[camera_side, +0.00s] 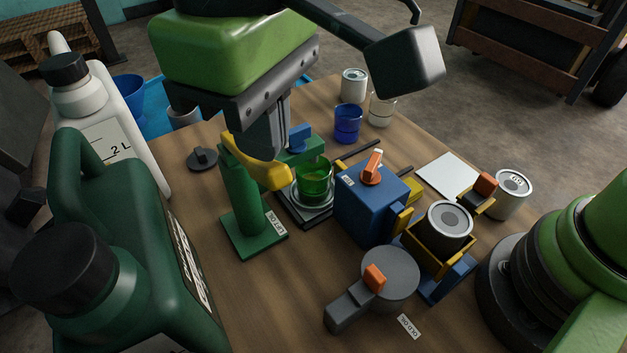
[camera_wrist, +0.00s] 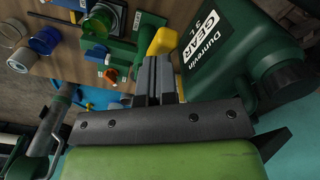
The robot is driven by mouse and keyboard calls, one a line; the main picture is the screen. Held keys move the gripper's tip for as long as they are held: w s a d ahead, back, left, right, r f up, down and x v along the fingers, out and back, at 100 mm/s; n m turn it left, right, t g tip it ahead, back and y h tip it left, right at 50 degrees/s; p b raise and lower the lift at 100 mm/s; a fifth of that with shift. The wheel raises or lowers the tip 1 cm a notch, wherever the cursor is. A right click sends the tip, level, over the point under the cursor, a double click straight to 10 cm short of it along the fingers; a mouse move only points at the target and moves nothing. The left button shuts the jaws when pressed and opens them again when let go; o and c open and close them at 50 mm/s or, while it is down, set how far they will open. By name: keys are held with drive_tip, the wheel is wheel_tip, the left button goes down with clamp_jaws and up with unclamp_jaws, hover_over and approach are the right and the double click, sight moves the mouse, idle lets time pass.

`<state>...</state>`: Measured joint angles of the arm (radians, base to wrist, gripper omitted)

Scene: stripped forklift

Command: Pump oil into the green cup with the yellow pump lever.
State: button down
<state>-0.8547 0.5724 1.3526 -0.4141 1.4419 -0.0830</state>
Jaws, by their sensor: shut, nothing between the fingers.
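The yellow pump lever (camera_side: 252,163) sits on top of the green pump (camera_side: 240,205) and slopes down toward the right. My gripper (camera_side: 271,150) is shut and empty, its fingers pointing down right at the lever; I cannot tell whether they touch it. In the wrist view the shut fingers (camera_wrist: 157,62) lie beside the yellow lever (camera_wrist: 163,42). The green cup (camera_side: 314,183) stands upright on a square plate (camera_side: 293,207), right of the pump and below its spout arm. The cup is see-through; how much oil it holds is unclear.
A blue box (camera_side: 365,215) with an orange handle stands right of the cup. A white jug (camera_side: 105,125) and a large green jug (camera_side: 140,235) stand at the left. A blue cup (camera_side: 347,124) stands behind. A grey round part (camera_side: 390,278) lies in front.

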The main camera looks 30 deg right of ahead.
drive_tip(key=shift+f, duration=2.6)
drive_tip(key=shift+r, duration=3.2)
drive_tip(key=shift+r, duration=2.5)
